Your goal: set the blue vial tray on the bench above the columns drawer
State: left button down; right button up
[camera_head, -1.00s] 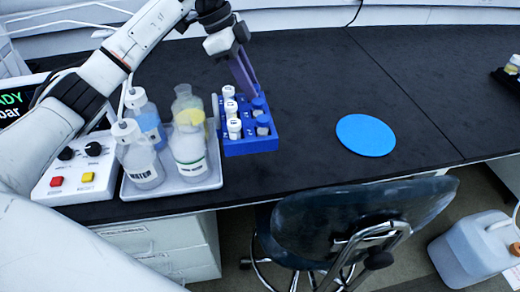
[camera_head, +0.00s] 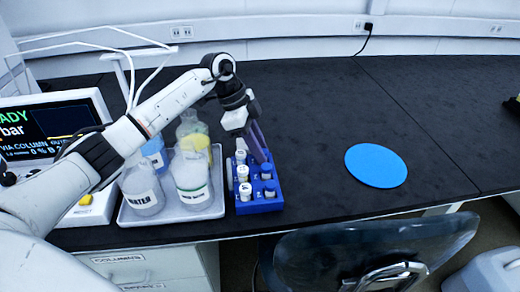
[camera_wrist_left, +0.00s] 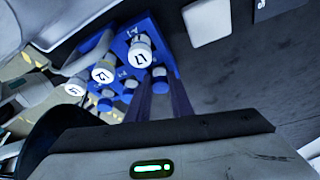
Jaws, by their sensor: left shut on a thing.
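The blue vial tray (camera_head: 262,207) holds several white-capped and dark-capped vials. It is at the front part of the black bench, close to the right side of the bottle tray. My left gripper (camera_head: 261,160) is shut on the tray at its back edge, fingers pointing down. In the left wrist view, the fingers (camera_wrist_left: 162,98) reach the edge of the blue tray (camera_wrist_left: 124,42) beside a dark-capped vial. I cannot tell whether the tray's base touches the bench. The columns drawer (camera_head: 118,259) is at lower left, under the bench. My right gripper is not in view.
A white tray (camera_head: 212,210) with several bottles stands just left of the vial tray. A display unit (camera_head: 50,122) is farther left. A flat blue disc (camera_head: 376,166) lies to the right, with clear bench around it. A dark chair (camera_head: 370,250) stands in front.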

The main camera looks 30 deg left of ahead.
pick_arm(q)
jog(key=c, duration=1.6)
grip_release()
jog(key=shift+r, duration=0.15)
jog(key=v, duration=1.2)
